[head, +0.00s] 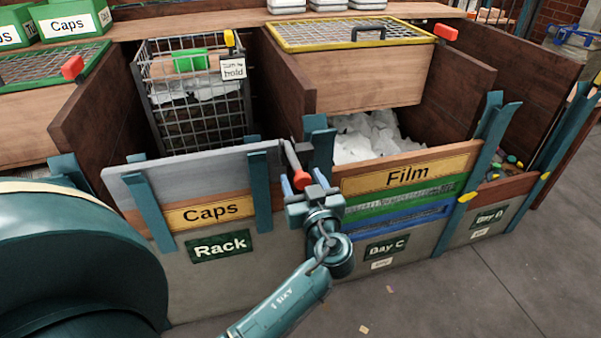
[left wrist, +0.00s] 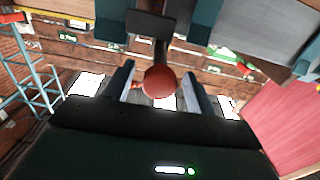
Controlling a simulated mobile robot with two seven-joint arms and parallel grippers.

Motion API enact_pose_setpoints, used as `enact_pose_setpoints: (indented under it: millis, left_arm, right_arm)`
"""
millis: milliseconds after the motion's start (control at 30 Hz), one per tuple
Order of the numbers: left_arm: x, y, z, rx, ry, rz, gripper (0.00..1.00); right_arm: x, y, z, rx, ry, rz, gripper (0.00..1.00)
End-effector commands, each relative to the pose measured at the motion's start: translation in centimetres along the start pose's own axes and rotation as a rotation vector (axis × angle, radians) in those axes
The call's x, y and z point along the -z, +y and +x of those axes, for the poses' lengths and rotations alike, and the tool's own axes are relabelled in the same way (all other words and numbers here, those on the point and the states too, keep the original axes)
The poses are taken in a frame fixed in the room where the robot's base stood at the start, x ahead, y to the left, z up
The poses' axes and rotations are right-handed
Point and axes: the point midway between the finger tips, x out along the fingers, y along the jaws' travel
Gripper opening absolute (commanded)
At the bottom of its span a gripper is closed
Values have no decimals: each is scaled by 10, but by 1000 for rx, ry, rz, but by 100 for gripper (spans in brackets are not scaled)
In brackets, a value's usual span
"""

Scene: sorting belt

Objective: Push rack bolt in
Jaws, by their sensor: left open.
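The rack bolt shows a red end (head: 301,179) at the post between the Rack bay and the Film bay. In the left wrist view its round red knob (left wrist: 159,81) faces the camera. My left gripper (head: 303,184) is open, with one finger on each side of the red end. In the left wrist view the knob appears between the two fingers (left wrist: 163,88); whether they touch it I cannot tell. The Rack bay's front (head: 220,247) carries a grey board and a Caps label. My right gripper is out of view.
A wire cage (head: 196,97) with white pieces and a green item stands in the Rack bay. A yellow-framed mesh lid (head: 345,33) tops the Film bay. Teal posts (head: 318,150) stick up along the front. The floor at the lower right is mostly clear.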

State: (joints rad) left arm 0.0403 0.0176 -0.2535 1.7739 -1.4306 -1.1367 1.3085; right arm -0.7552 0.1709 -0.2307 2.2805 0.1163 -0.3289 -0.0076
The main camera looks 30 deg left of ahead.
Motion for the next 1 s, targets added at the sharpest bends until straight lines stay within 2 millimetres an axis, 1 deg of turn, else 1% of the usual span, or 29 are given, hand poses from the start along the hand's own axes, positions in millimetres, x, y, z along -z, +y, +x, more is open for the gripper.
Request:
enact_pose_setpoints:
  millis: [400,733,1000]
  left_arm:
    - [0,0,-2,0,0,0,56]
    - [0,0,-2,0,0,0,29]
    - [0,0,-2,0,0,0,7]
  right_arm:
    - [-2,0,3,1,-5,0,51]
    - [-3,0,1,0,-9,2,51]
    - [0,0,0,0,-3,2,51]
